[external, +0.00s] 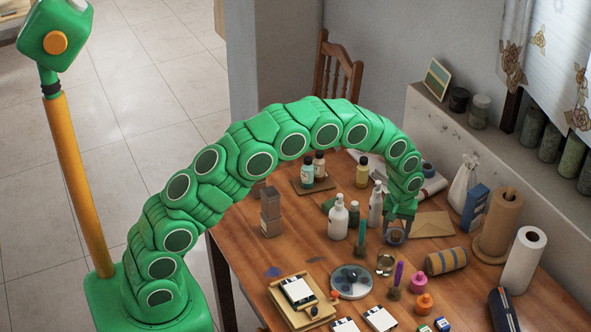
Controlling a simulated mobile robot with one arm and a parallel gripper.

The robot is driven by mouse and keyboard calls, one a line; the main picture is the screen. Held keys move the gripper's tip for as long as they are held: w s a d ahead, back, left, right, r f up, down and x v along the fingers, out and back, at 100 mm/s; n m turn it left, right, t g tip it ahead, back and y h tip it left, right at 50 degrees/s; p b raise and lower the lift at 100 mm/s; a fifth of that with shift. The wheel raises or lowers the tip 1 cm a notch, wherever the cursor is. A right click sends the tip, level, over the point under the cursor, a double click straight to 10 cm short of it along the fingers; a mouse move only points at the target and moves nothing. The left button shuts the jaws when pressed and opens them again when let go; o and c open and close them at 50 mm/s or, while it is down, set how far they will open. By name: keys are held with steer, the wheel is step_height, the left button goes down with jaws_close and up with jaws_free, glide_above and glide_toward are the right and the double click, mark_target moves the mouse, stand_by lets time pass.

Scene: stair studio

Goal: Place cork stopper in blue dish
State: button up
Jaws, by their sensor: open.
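My gripper (398,224) is at the end of the green arm, pointing down over the right-middle part of the wooden table. It is open, and a small round glassy thing (394,237) shows just below it; I cannot tell whether they touch. A round, pale blue-grey dish (338,288) lies on the table below and left of my gripper, with dark patches or small things in it. I cannot pick out the cork stopper for certain; it may be hidden or too small among the crowded items.
White bottles (338,219) stand left of my gripper. A small glass (385,264) and a purple candle (398,275) stand near the dish. A striped roll (446,261) and paper towel rolls (524,260) are at the right. A wooden tray (290,313) is at the front.

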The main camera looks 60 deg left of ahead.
mark_target(395, 234)
step_height(395, 234, up, 7)
steer(key=shift+f, duration=0.15)
stand_by(0.7)
steer(key=shift+s+r, duration=0.1)
steer(key=shift+r, duration=0.15)
steer(key=s+a+r+m, duration=0.1)
steer(key=s+r+m, duration=0.1)
steer(key=s+r, duration=0.85)
steer(key=s+a+r+m, duration=0.15)
steer(key=s+r, duration=0.55)
steer(key=s, duration=0.7)
steer(key=s+r+m+g, duration=0.1)
steer(key=s+m, duration=0.4)
steer(key=s, duration=2.5)
steer(key=shift+d+r+g, duration=0.3)
steer(key=shift+r+g, duration=0.1)
steer(key=shift+r, duration=0.5)
